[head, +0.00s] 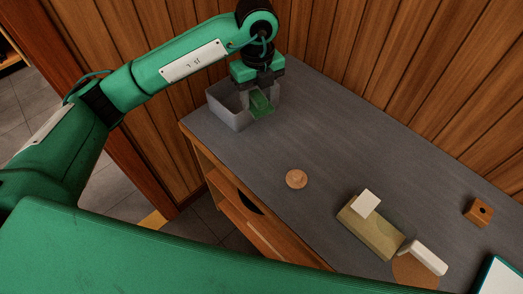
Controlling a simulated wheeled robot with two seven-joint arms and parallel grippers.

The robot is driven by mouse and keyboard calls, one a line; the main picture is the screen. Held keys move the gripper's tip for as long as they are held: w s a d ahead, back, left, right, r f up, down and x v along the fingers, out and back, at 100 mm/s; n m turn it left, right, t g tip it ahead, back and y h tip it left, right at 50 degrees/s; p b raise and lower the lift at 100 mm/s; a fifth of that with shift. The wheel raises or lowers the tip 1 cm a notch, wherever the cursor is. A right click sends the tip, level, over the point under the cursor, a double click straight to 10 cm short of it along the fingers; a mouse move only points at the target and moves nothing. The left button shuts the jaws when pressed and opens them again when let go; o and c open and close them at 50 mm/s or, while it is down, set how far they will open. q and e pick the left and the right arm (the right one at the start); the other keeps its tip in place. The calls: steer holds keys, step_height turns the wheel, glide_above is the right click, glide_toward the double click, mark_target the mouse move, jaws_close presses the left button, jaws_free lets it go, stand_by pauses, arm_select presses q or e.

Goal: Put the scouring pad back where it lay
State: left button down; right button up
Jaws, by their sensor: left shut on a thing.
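My left gripper (262,104) points down at the far left end of the grey tabletop. It is shut on a green scouring pad (261,102), which shows between its fingers. A grey open-topped bin (225,118) stands just left of the gripper, at the table's left end. The pad is close to the bin's right side, and the gripper hides part of the bin there. I cannot tell whether the pad touches the bin or the tabletop. My right gripper is not in view.
On the grey table (330,135) lie a round wooden disc (296,179), an olive block (368,232) with a white piece (366,203) on it, a white block (428,258), a round brown mat (410,272) and a wooden cube (479,211). A plank wall (350,50) stands behind.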

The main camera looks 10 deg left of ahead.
mark_target(261, 151)
arm_select(q)
steer(key=n, duration=0.2)
steer(key=shift+w+d+r+n, duration=0.15)
steer(key=shift+d+r+n, duration=0.05)
steer(key=shift+d+n, duration=0.15)
steer(key=shift+f, duration=0.3)
steer(key=shift+n, duration=0.25)
step_height(261, 151, down, 19)
steer(key=p, duration=0.4)
steer(key=shift+p, duration=0.4)
steer(key=shift+f, duration=0.3)
steer(key=c, duration=0.6)
jaws_free()
